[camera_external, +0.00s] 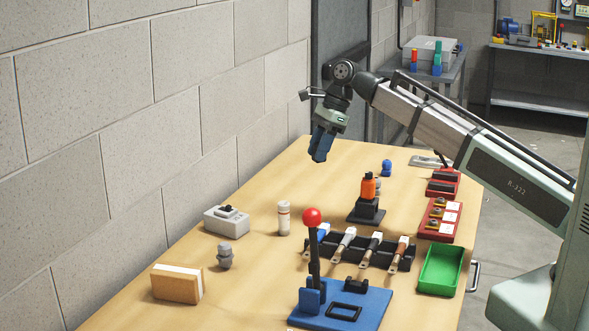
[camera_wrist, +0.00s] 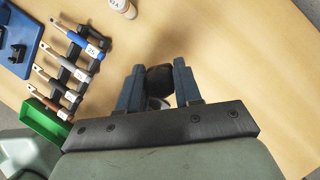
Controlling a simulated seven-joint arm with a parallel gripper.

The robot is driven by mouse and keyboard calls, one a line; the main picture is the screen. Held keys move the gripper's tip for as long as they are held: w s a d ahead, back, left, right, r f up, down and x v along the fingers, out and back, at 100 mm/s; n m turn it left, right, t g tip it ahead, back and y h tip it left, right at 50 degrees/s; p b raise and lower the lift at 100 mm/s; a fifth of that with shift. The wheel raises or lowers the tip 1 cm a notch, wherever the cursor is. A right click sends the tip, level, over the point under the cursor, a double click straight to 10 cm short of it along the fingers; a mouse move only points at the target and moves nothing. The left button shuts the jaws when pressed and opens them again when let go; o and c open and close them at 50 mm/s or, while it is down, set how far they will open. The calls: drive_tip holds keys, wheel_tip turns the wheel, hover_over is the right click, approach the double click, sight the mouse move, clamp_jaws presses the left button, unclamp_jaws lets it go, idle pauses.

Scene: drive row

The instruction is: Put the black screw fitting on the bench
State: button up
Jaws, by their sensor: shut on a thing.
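My gripper (camera_external: 320,158) is above the far left part of the wooden bench (camera_external: 255,190), pointing down, with its blue fingers close together. In the wrist view, my gripper (camera_wrist: 158,85) has a dark, rounded piece between the two fingers, which looks like the black screw fitting (camera_wrist: 159,79). A small pale patch shows below it. In the external view the fingers hide the fitting. The bench also fills most of the wrist view (camera_wrist: 230,50), below the held piece and apart from it as far as I can tell.
A driver rack (camera_external: 345,250), blue lever stand (camera_external: 365,305), green tray (camera_external: 440,270) and orange-topped black stand (camera_external: 366,212) occupy the middle and right. A white bottle (camera_external: 283,219), grey switch box (camera_external: 227,222) and grey fitting (camera_external: 224,258) stand left. Bench under my gripper looks clear.

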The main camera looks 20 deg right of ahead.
drive_tip(key=w+d+m+t, duration=0.1)
drive_tip(key=w+d+m, duration=0.3)
drive_tip(key=d, duration=0.9)
drive_tip(key=w+d+m+t, duration=0.1)
drive_tip(key=w+d, duration=0.6)
drive_tip(key=d, duration=0.6)
drive_tip(key=shift+s+d+f, duration=0.1)
drive_tip(key=shift+f, duration=3.65)
drive_tip(key=shift+s+d+f, duration=0.1)
drive_tip(key=shift+f, duration=3.65)
drive_tip(key=shift+f, duration=0.15)
drive_tip(key=o, duration=1)
drive_tip(key=v, duration=1.2)
drive_tip(key=shift+a+r, duration=0.25)
